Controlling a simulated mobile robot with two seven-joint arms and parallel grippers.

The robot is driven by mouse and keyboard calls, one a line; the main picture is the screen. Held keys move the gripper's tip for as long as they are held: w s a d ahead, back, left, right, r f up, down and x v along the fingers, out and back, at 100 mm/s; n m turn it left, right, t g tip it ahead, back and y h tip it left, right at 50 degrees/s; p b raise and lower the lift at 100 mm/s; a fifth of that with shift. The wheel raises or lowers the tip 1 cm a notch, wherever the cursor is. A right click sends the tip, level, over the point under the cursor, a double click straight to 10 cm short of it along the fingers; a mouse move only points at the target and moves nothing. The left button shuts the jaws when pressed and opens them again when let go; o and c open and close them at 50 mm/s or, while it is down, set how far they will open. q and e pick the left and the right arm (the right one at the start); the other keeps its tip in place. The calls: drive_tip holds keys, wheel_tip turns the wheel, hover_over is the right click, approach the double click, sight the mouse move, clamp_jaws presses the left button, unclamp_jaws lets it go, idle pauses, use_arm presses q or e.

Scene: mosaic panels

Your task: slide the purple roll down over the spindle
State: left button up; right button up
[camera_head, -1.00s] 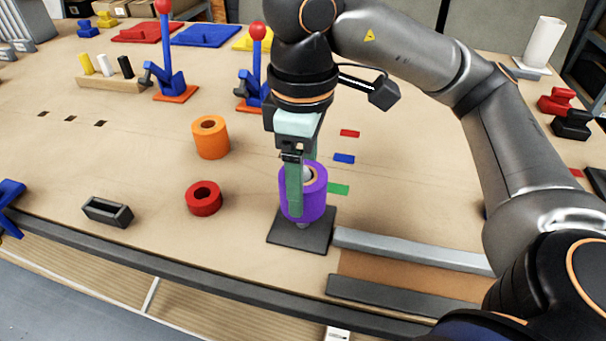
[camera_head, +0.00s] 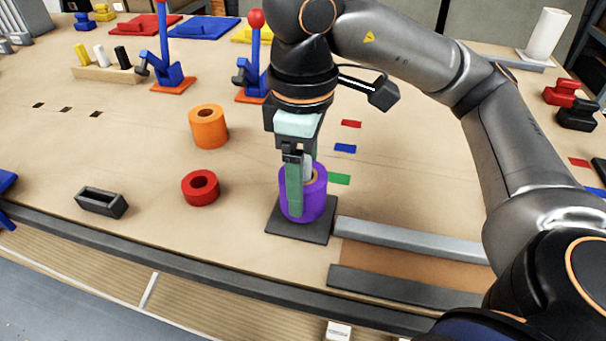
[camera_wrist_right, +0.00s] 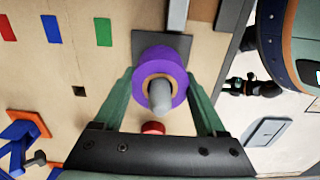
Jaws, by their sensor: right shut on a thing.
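The purple roll (camera_head: 315,203) is around the grey spindle (camera_head: 307,167), low down at its dark square base plate (camera_head: 287,229). In the right wrist view the rounded spindle tip (camera_wrist_right: 160,96) pokes up through the hole of the purple roll (camera_wrist_right: 159,60). My right gripper (camera_head: 304,205) points down and is shut on the roll, one finger on each side. The near finger hides part of the roll, and I cannot tell whether its underside touches the plate. My left gripper is not in view.
An orange roll (camera_head: 209,127) and a red roll (camera_head: 200,188) stand to the left. A dark open block (camera_head: 102,202) lies near the front edge. Grey rails (camera_head: 410,241) lie right of the base plate. Blue stands with red knobs (camera_head: 256,18) are behind.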

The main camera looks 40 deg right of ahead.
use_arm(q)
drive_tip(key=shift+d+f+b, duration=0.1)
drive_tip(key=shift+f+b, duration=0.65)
use_arm(e)
drive_tip(key=shift+f, duration=0.9)
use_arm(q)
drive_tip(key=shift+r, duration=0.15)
use_arm(e)
drive_tip(key=o, duration=1.4)
wheel_tip(320, 180, up, 11)
drive_tip(key=p, duration=0.4)
drive_tip(key=shift+r, duration=0.1)
drive_tip(key=shift+r+p, duration=0.5)
drive_tip(key=shift+r, duration=0.25)
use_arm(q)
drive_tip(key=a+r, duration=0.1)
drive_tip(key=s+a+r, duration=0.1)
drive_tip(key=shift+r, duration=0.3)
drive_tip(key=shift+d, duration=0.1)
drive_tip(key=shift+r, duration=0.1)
